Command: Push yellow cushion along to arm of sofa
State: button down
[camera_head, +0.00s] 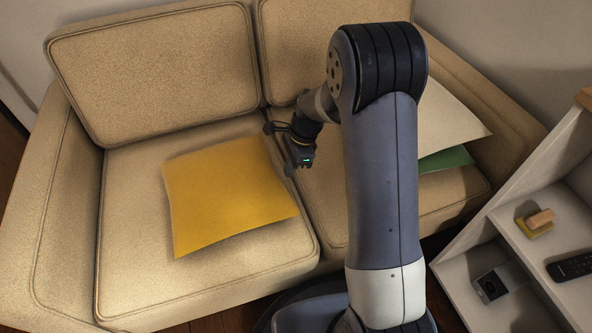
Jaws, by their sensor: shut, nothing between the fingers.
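The yellow cushion (228,195) lies flat and slightly turned on the left seat of the beige sofa (130,270). A strip of bare seat lies between the cushion and the sofa's left arm (55,215). My gripper (289,172) is shut and empty, just right of the cushion, near its upper right side and the gap between the two seats. I cannot tell whether it touches the cushion. My arm hides part of the right seat and the right backrest. The sofa's right arm (475,115) shows at the right.
A cream cushion (450,125) and a green one (446,160) lie on the right seat, partly behind my arm. A shelf unit (480,235) at the right holds a remote (574,267), a yellow and wooden item (535,222) and a small dark device (491,286).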

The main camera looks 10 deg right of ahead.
aim_at(218, 185)
jog(key=shift+s+a, duration=0.1)
jog(key=shift+a, duration=0.55)
jog(key=shift+a, duration=0.2)
jog(key=s+a+p, duration=0.1)
jog(key=a+p, duration=0.1)
jog(key=a, duration=0.3)
jog(key=s+a+p, duration=0.1)
jog(key=a+p, duration=0.2)
jog(key=a, duration=0.3)
jog(key=s+a+p, duration=0.1)
jog(key=a+p, duration=0.2)
jog(key=a, duration=0.3)
jog(key=shift+r, duration=0.1)
jog(key=shift+s+a, duration=0.1)
jog(key=shift+a, duration=0.3)
